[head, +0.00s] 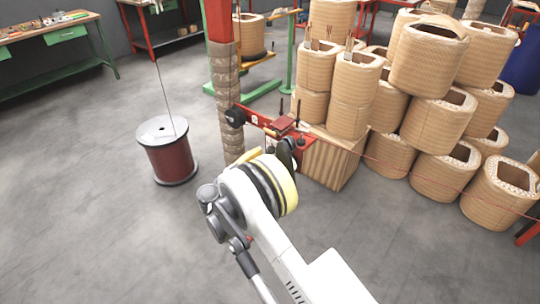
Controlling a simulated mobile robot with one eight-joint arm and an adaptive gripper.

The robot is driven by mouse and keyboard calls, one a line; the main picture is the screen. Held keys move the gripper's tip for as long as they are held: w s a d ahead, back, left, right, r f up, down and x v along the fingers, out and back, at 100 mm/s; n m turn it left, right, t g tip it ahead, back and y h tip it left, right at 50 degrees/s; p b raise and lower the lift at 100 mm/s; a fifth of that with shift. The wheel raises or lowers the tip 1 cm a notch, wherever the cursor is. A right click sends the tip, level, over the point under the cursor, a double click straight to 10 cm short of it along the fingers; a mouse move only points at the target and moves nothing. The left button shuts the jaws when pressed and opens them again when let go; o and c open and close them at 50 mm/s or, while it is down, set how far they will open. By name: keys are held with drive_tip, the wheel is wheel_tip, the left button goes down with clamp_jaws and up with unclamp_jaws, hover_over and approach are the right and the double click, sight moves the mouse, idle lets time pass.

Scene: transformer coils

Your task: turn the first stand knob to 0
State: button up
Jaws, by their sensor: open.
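A red bracket (262,121) reaches right from a red post (219,22) wrapped in pale rope. A dark round knob (235,117) sits at the bracket's left end, by the post. Its marks are too small to read. My white arm comes up from the lower right, and its yellow-banded wrist lies in front of the bracket's lower side. Only a dark part of my gripper (287,152) seems to show past the wrist, close to the bracket's right end. Its fingertips are mostly hidden, and I cannot tell whether it touches anything. It is apart from the dark knob.
Stacked tan coils (427,60) and a wooden block (330,160) fill the right. A dark red wire spool (168,155) stands on the floor at left, its thin wire running upward. Workbenches (55,32) line the back left. The floor at lower left is clear.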

drive_tip(key=shift+b+x, duration=0.3)
drive_tip(key=shift+x, duration=1.2)
clamp_jaws()
